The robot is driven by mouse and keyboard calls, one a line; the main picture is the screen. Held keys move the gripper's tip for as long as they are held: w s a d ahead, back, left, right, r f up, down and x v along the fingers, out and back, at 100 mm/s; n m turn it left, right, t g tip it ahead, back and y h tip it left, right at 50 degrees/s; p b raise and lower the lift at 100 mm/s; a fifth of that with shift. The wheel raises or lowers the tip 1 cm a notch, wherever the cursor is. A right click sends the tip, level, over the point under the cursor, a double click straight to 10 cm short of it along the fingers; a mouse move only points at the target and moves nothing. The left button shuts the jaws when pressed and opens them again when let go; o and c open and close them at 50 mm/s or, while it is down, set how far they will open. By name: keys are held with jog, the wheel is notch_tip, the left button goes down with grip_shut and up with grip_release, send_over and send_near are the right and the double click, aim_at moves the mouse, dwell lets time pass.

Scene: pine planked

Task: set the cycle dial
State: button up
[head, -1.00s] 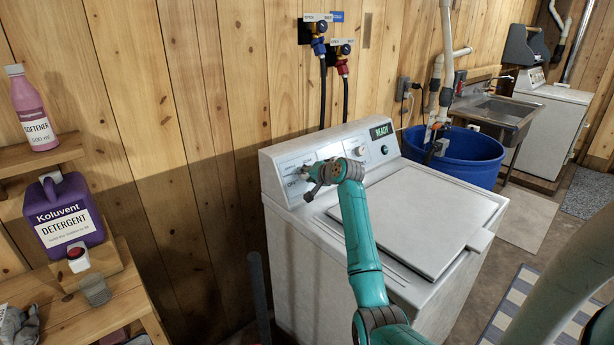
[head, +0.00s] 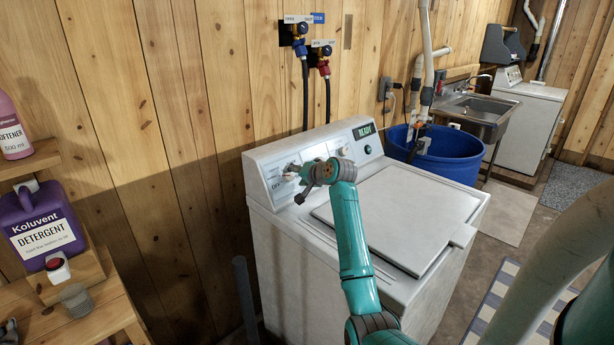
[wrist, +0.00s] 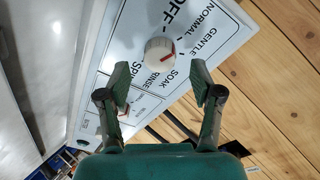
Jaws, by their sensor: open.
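The cycle dial (wrist: 159,54) is a round white knob with a red pointer mark on the washer's white control panel. Labels around it read OFF, NORMAL, GENTLE, SOAK, RINSE and SPIN. The red mark points to the right in the wrist view, roughly towards GENTLE. My gripper (wrist: 159,78) is open, its two green fingers apart on either side below the dial in the picture, with nothing between them. In the head view my gripper (head: 302,184) is at the left part of the panel and partly covers the dial area. The washer (head: 350,270) displays READY.
A blue tub (head: 455,158) stands right of the washer, with a sink beyond. Detergent (head: 42,225) stands on a wooden shelf at the left. Two taps with hoses are on the wall behind. The washer's lid (head: 400,215) is closed and clear.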

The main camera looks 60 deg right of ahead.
jog(key=v, duration=0.8)
jog(key=shift+s, duration=0.2)
jog(key=shift+r, duration=0.1)
